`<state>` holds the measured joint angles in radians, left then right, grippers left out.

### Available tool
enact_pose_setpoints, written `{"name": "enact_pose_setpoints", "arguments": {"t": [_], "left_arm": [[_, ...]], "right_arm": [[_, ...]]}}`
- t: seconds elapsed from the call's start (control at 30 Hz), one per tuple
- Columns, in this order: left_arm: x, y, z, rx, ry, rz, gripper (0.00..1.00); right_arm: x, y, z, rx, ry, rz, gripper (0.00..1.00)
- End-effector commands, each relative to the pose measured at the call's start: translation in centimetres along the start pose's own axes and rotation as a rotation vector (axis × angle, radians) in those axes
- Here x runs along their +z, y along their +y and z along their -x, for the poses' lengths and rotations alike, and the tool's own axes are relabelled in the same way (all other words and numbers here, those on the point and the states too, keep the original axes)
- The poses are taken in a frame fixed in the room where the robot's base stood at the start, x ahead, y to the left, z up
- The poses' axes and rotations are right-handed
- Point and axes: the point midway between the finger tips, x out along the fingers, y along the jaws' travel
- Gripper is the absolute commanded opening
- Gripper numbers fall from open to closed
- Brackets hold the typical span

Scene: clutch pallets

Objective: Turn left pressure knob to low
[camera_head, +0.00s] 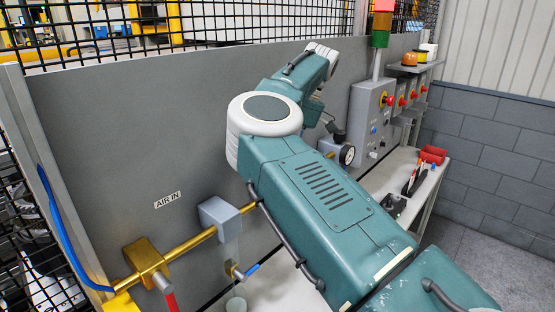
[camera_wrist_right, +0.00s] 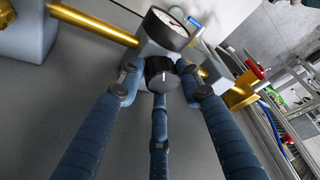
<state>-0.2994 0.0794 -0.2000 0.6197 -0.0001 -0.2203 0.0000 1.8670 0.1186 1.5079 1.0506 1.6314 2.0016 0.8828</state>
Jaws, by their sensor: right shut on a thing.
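The black pressure knob (camera_wrist_right: 159,72) is on a grey regulator body below a round white-faced gauge (camera_wrist_right: 167,28) in the right wrist view. A white line on the knob's face points roughly up and down in that view. My right gripper (camera_wrist_right: 163,82) has its blue, dark-tipped fingers around the knob and is shut on it. In the head view the gauge (camera_head: 347,154) shows beyond my right arm, which hides much of the regulator. My left gripper is not in view.
A brass pipe (camera_head: 205,236) with a grey block and a valve with a blue handle (camera_head: 252,269) runs along the grey panel (camera_head: 130,150). A control box with red buttons (camera_head: 389,100) is farther right. A red item (camera_head: 433,155) lies on the bench.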

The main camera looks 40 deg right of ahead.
Motion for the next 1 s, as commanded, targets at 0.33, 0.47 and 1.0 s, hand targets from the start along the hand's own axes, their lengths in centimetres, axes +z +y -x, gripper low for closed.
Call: {"name": "enact_pose_setpoints", "arguments": {"t": [0.33,0.47,1.0], "left_arm": [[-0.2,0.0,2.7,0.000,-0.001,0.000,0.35],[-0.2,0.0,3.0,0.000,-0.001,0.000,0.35],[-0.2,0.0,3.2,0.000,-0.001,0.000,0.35]], "right_arm": [[-0.5,0.3,0.5,-0.118,0.005,0.307,0.09],[-0.4,0.4,0.4,-0.158,0.005,0.403,0.09],[-0.4,0.4,0.2,-0.247,0.003,0.608,0.09]]}}
